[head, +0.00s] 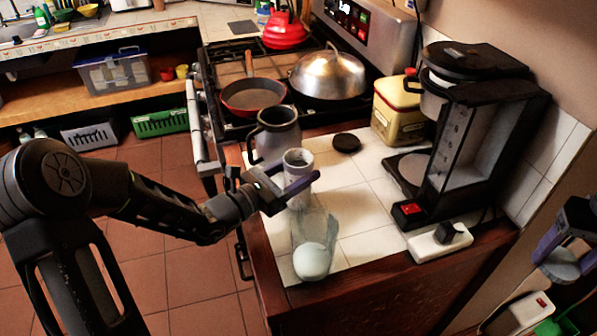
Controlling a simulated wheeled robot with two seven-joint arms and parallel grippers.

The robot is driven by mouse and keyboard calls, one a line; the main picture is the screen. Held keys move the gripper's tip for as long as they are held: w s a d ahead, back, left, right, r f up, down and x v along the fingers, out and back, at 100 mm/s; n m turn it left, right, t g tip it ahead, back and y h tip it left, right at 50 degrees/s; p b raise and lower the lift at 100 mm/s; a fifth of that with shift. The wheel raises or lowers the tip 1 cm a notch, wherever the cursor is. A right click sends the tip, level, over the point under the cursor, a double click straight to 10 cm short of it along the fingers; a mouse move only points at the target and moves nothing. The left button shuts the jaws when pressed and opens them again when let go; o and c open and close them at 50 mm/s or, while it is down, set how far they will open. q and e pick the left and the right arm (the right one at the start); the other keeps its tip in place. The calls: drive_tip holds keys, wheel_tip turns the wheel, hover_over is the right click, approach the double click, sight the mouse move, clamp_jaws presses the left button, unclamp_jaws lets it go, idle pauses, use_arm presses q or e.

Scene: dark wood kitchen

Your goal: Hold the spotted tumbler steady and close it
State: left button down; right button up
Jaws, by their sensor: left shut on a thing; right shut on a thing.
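The spotted tumbler (298,160) is a pale, speckled cylinder standing upright on the white tiled counter. My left gripper (300,173) reaches in from the left and is shut around its body, with one purple finger across the front. The tumbler's top shows no lid on it. My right gripper (566,238) is at the right edge, off the counter and well apart from the tumbler. It is shut on a pale grey round piece (560,264) that looks like a lid; part of this gripper is cut off by the frame.
A dark grey mug (276,138) stands close behind the tumbler. A translucent vessel with a pale round end (312,262) is in front. A dark disc (347,142) lies behind right. A coffee maker (480,140) and power strip (440,241) stand between the tumbler and my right gripper.

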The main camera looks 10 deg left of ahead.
use_arm(q)
drive_tip(key=shift+r, duration=0.2)
wheel_tip(320, 180, up, 9)
drive_tip(key=shift+r, duration=0.2)
idle(0.8)
idle(0.6)
drive_tip(key=c, duration=1)
unclamp_jaws()
clamp_jaws()
drive_tip(key=shift+r, duration=0.15)
